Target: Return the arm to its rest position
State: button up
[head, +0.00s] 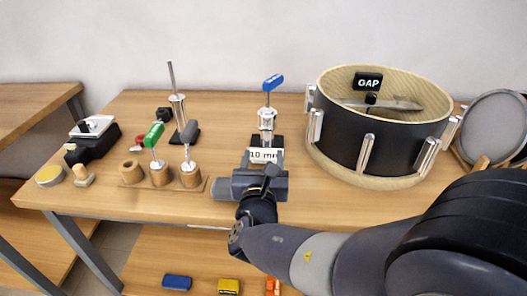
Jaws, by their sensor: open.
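My gripper (262,163) is over the middle of the wooden table (335,208), with its arm reaching in from the lower right. Its jaws are open and point away from me toward a metal stand (267,122). A blue-handled tool (273,82) stands upright in that stand. A white label reading "10 mm" (266,155) shows between the fingers. I cannot tell whether the fingers touch the stand or label. My gripper hides part of the stand's base.
A large drum-like shell (345,135) with a "GAP" sign stands right of the gripper. A round mesh disc (494,124) is at the far right. A wooden holder (197,186) with green- and grey-headed tools stands left. Coloured items lie on the lower shelf (200,255).

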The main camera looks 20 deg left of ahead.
aim_at(266, 131)
dwell(0.3)
jog(key=x, duration=1.1)
jog(key=shift+d+r, duration=0.1)
jog(key=shift+s, duration=0.1)
